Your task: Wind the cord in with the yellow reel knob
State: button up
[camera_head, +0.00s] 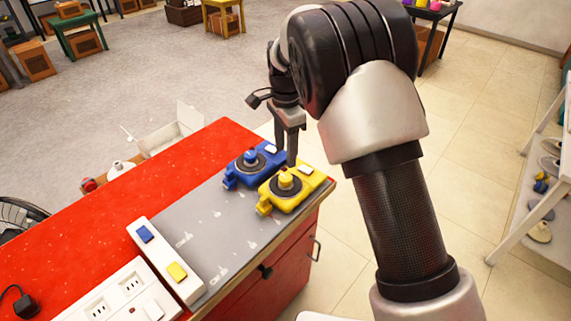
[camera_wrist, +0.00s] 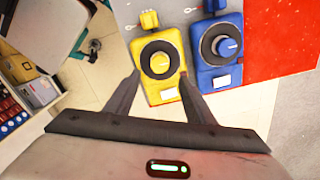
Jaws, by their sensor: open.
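The yellow reel (camera_head: 291,190) lies on the grey mat at the right end of the red worktop. Its yellow knob (camera_head: 286,181) stands up from a dark disc. In the wrist view the yellow knob (camera_wrist: 159,63) shows just beyond and between my fingertips. A blue reel (camera_head: 252,163) with a blue knob (camera_wrist: 226,47) lies beside it, to the right in the wrist view. My gripper (camera_head: 288,160) is open and empty, pointing down above the reels; its fingers (camera_wrist: 159,78) stand apart. I cannot tell its exact height above the knob. No cord is clearly visible.
A white panel (camera_head: 152,240) with a blue and a yellow switch stands on the worktop's left part, next to a white socket strip (camera_head: 122,290). The grey mat (camera_head: 225,230) between panel and reels is bare. Open floor lies beyond the worktop's right edge.

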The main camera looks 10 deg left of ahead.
notch_tip(320, 180, up, 8)
jog(key=shift+r, duration=0.25)
jog(key=s+d+r+n+t+y+p, duration=0.1)
jog(key=s+d+r+n+p, duration=0.1)
jog(key=s+d+r, duration=0.4)
jog(key=s+d+r+n+t+p, duration=0.1)
jog(key=s+d+r+n, duration=0.15)
jog(key=d+r, duration=0.65)
jog(key=s+d+n+t+p, duration=0.1)
jog(key=s+d+n, duration=0.2)
jog(key=s, duration=0.6)
jog(key=s+d+n+t+h+p, duration=0.1)
jog(key=s+d+n+t+p, duration=0.1)
jog(key=s+d, duration=0.6)
jog(key=shift+s+d+r+n+t, duration=0.3)
jog(key=shift+s+n, duration=0.35)
jog(key=shift+s, duration=0.45)
